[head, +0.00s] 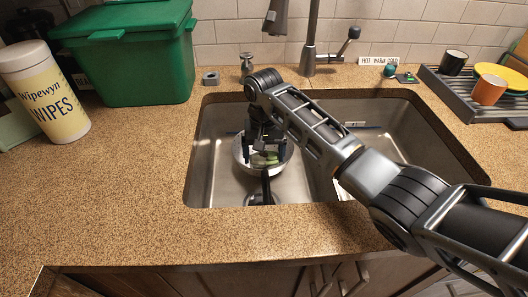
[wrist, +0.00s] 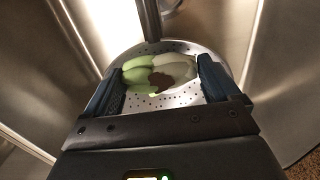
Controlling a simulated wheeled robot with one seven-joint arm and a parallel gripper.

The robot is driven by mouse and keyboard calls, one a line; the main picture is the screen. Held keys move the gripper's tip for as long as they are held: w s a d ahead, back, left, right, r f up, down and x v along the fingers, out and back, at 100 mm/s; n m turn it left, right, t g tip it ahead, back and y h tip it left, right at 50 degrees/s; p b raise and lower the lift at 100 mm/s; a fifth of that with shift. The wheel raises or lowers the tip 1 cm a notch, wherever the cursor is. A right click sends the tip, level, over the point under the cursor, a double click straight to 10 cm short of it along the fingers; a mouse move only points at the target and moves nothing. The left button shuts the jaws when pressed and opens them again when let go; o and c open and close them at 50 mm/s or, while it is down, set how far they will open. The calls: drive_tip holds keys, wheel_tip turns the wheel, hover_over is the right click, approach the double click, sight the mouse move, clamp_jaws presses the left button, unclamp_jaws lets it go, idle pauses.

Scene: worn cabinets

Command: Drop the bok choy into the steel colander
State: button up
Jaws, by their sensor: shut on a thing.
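The steel colander (head: 243,168) stands in the left part of the sink. In the wrist view its perforated wall (wrist: 172,103) lies beyond and around the fingertips. The bok choy (wrist: 145,73) is pale green and white with a brownish patch, and it lies between the two dark blue fingers. It shows small in the head view (head: 262,159). My gripper (head: 264,154) points down over the colander and is shut on the bok choy. The gap between the bok choy and the colander floor is hard to judge.
The steel sink (head: 212,160) surrounds the colander, with a faucet (head: 309,50) behind it. A green bin (head: 135,60) and a wipes canister (head: 45,92) stand on the left counter. A drying rack (head: 452,88) with cups is at right. The front counter is clear.

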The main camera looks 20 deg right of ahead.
sight(264, 154)
drive_tip(key=o, duration=0.8)
drive_tip(key=shift+c, duration=0.2)
drive_tip(key=shift+r, duration=0.1)
wheel_tip(264, 154, up, 12)
drive_tip(key=shift+r+p, duration=0.15)
drive_tip(key=shift+p, duration=0.15)
